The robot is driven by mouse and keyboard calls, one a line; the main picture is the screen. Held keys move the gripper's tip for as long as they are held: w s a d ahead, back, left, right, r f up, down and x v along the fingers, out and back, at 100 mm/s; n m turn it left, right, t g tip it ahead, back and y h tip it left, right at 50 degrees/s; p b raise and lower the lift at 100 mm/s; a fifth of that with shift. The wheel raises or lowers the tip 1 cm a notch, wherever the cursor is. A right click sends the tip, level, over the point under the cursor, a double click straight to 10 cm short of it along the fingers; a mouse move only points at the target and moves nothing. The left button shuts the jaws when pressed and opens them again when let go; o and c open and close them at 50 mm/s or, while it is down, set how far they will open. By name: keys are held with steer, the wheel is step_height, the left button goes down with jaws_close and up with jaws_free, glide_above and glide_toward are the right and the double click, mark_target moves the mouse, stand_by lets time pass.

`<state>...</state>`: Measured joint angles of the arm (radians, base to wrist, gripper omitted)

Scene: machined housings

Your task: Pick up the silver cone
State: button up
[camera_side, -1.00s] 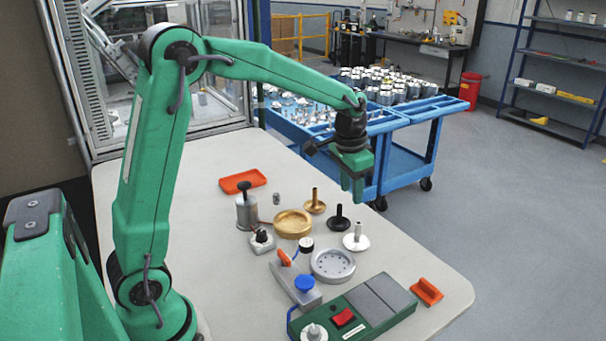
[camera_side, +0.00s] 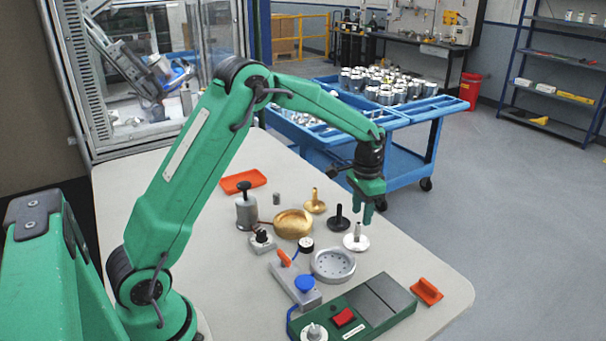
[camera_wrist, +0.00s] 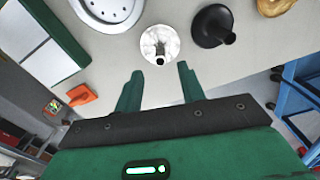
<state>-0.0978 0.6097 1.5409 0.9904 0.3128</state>
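The silver cone (camera_side: 356,242) stands upright on the table, with a wide round base and a thin stem. It also shows in the wrist view (camera_wrist: 158,42), just beyond my fingertips and between their lines. My gripper (camera_side: 373,214) points down, slightly to the right of the cone's stem and a little above its base in the side view. In the wrist view my gripper (camera_wrist: 160,71) has its two green fingers apart with nothing between them. I cannot tell exactly how far the fingers are from the stem.
A black cone (camera_side: 339,222) stands close to the left of the silver one, with a gold cone (camera_side: 315,206) beyond it. A grey perforated dish (camera_side: 333,265) lies in front. A green control box (camera_side: 365,305) and an orange piece (camera_side: 427,291) lie nearer the edge.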

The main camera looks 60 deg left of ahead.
mark_target(358, 223)
steer(key=shift+f, duration=0.7)
steer(key=shift+s+f, duration=0.1)
steer(key=f, duration=0.3)
steer(key=shift+s+a+f, duration=0.15)
steer(key=shift+s+f, duration=0.05)
steer(key=shift+s, duration=0.1)
steer(key=shift+f, duration=0.8)
steer(key=shift+c, duration=0.3)
jaws_close()
